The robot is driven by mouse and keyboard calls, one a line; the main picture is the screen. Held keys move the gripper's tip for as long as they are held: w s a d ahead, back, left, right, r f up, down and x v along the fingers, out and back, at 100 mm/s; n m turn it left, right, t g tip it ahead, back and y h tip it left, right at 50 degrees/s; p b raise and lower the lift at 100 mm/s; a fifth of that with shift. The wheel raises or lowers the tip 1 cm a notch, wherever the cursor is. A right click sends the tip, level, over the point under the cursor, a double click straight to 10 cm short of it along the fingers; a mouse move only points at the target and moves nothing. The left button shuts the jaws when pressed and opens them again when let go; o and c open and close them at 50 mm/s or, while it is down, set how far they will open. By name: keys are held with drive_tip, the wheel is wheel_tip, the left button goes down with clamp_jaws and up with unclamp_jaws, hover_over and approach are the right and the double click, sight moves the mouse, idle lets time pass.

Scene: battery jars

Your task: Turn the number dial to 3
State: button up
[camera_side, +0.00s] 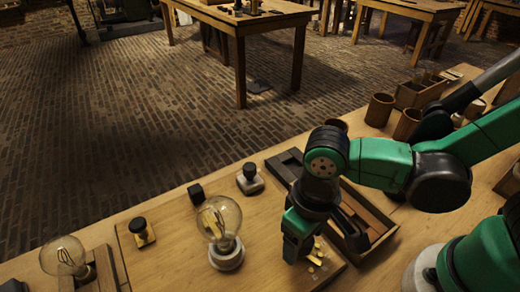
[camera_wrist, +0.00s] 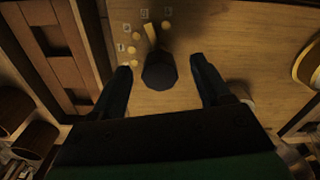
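The number dial shows as a dark round knob (camera_wrist: 160,70) in the wrist view, with a brass pointer (camera_wrist: 151,32) extending beyond it. Several brass studs (camera_wrist: 136,37) with small pale number labels sit in an arc beside the pointer. The labels are too small to read. My gripper (camera_wrist: 160,68) is open, with one dark finger on each side of the knob and visible gaps between. In the side view, my gripper (camera_side: 297,242) points down over the board and hides the knob. Some brass studs (camera_side: 318,252) show just right of it.
A glass bulb (camera_side: 220,218) on a pale base stands close left of my gripper. A wooden tray (camera_side: 384,236) lies close on the right. Black knobs on bases (camera_side: 250,179) (camera_side: 140,231) and a second bulb (camera_side: 65,257) stand farther left. Cups (camera_side: 379,109) stand behind.

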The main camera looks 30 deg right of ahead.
drive_tip(key=shift+r, duration=2.8)
drive_tip(key=w+d+r+m+t, duration=0.1)
drive_tip(key=w+d+r+t, duration=0.1)
drive_tip(key=d, duration=0.5)
drive_tip(key=w+d+r+m+t, duration=0.1)
drive_tip(key=w+d+r+t, duration=0.1)
drive_tip(key=w+d+t, duration=0.3)
drive_tip(key=shift+d, duration=1.15)
drive_tip(key=shift+w, duration=0.1)
